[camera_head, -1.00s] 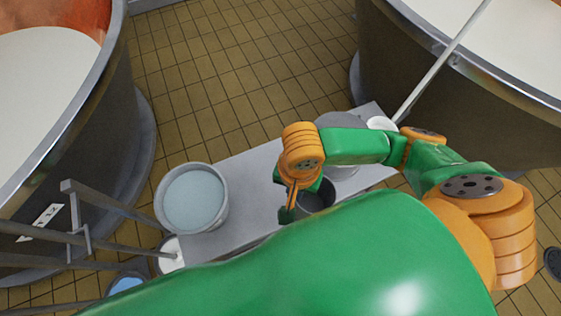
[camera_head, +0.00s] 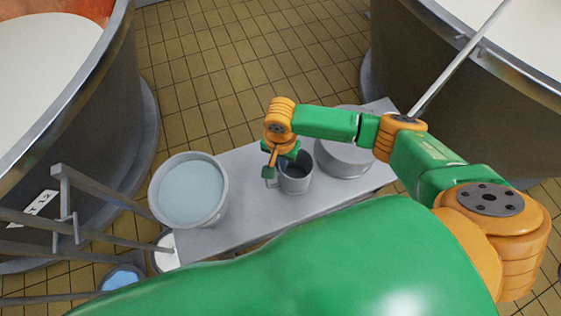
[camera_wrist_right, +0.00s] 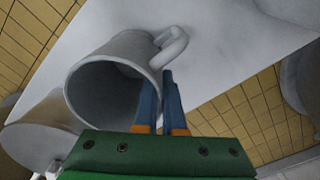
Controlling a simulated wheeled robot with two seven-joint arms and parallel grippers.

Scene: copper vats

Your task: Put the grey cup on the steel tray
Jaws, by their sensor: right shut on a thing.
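The grey cup (camera_head: 296,182) is a round mug with a dark inside, over the middle of the grey bench in the head view. Its open mouth and looped handle show in the right wrist view (camera_wrist_right: 112,72). My right gripper (camera_head: 270,175) is at the cup's left side in the head view, shut on the cup. In the wrist view its fingers (camera_wrist_right: 162,105) are together beside the handle. Whether the cup touches the bench is not clear. I cannot pick out a separate steel tray with certainty. My left gripper is not in view.
A round steel vessel (camera_head: 345,158) stands just right of the cup on the bench (camera_head: 235,219). A bucket of pale liquid (camera_head: 190,190) is at the left end. Large vats (camera_head: 65,130) stand on both sides. Grey rails (camera_head: 100,195) are at left.

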